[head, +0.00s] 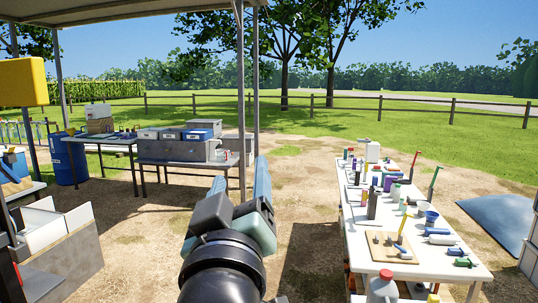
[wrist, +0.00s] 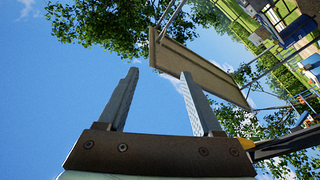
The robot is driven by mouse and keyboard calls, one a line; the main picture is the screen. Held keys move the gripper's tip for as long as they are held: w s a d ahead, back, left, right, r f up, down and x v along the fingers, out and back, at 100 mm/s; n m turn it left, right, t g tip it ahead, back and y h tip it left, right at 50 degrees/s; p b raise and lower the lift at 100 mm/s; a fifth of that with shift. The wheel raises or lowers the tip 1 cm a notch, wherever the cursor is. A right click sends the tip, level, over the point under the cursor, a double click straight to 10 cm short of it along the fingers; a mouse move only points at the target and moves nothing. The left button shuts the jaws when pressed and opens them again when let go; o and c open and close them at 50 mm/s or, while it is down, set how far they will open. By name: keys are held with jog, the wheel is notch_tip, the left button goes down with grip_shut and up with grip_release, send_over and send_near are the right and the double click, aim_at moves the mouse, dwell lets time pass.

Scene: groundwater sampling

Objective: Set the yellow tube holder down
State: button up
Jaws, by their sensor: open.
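My gripper (head: 240,185) is raised in the lower middle of the head view, its fingers pointing up and away. In the wrist view my gripper (wrist: 158,74) is open, with two grey fingers apart and only sky, leaves and the shelter roof behind them. It holds nothing. I cannot pick out a yellow tube holder for sure. A slim yellow upright item (head: 401,226) stands by a wooden board (head: 380,246) on the white table (head: 440,270) at right. A large yellow block (head: 22,82) shows at the far left edge, cut off by the frame.
Grey tables with bins (head: 180,150) stand under the shelter at back left. A blue barrel (head: 68,160) is beside them. Bare ground lies between the tables.

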jog(key=s+d+r+m+t, duration=0.4)
jog(key=s+r+m+t, duration=0.1)
jog(key=s+r, duration=0.8)
jog(key=shift+s+r+m+t, duration=0.4)
jog(key=shift+s+t, duration=0.15)
jog(key=shift+t, duration=0.35)
